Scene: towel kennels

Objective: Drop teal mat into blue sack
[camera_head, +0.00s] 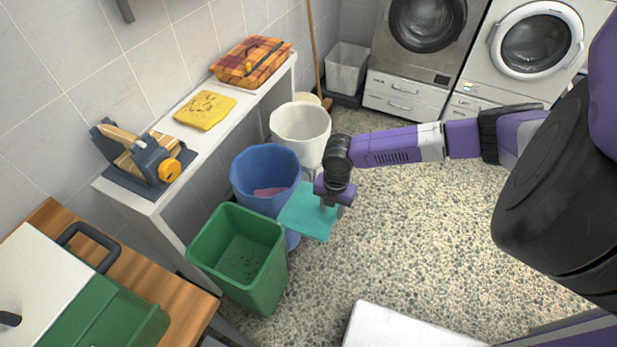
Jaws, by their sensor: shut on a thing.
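The teal mat (306,214) is a flat square cloth, held at its right side by my gripper (331,205). The gripper is shut on it; the fingertips are partly hidden by the wrist. In the picture the mat overlaps the lower right of the blue sack (264,166), a round open container with something pinkish inside. Most of the mat lies to the right of the blue sack's opening. How high the mat is above the floor is hard to tell.
A green bin (240,259) stands in front of the blue sack and a white bin (300,134) behind it. A white shelf (181,130) on the left bears a yellow cloth (205,110). Washing machines (533,42) stand at the back.

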